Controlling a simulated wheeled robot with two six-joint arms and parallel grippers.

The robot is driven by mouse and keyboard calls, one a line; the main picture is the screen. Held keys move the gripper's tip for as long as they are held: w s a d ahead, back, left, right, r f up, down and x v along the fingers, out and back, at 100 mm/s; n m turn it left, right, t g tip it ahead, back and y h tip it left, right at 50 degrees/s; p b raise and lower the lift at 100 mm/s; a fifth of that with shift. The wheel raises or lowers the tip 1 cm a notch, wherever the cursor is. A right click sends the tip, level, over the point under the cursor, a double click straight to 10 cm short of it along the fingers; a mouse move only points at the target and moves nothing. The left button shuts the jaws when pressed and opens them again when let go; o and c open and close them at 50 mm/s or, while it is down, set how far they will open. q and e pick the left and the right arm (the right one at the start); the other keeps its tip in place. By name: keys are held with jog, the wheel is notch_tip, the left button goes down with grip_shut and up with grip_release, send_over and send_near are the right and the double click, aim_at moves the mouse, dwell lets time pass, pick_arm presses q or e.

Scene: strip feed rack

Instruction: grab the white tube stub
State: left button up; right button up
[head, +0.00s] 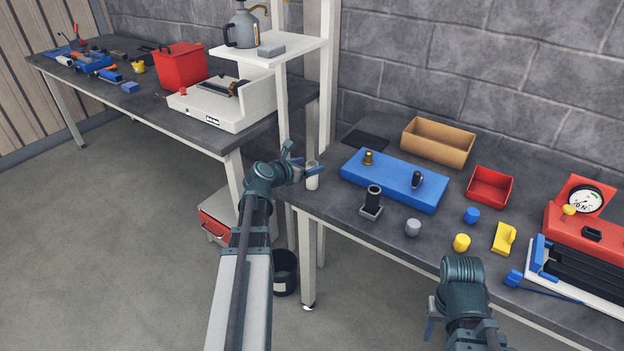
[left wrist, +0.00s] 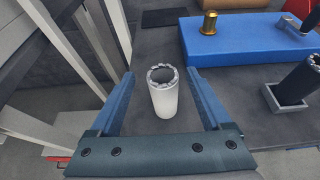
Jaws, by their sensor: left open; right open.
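The white tube stub (head: 313,178) stands upright at the left end of the right-hand bench. It is a short hollow white cylinder with a rough grey rim; it also shows in the left wrist view (left wrist: 164,98). My left gripper (head: 305,164) is open at the stub; in the left wrist view its two blue fingers (left wrist: 160,92) lie on either side of the stub, with a gap on both sides. My right gripper (head: 432,318) is in front of the bench's front edge, away from the stub, and its fingers are mostly hidden.
A blue block (head: 395,182) with a brass fitting lies right of the stub. A black tube in a grey square holder (head: 371,211) stands in front of it. A white post (head: 284,115) rises close to my left arm. The bench's left edge is near the stub.

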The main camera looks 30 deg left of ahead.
pick_arm(q)
jog(key=shift+w+f, duration=0.25)
jog(key=b+x, duration=0.1)
jog(key=x, duration=0.1)
jog(key=b+x, duration=0.1)
jog(key=x, duration=0.1)
jog(key=shift+w+d+f+b, duration=0.2)
jog(key=shift+f+b, duration=0.2)
jog(key=shift+s, duration=0.1)
grip_shut()
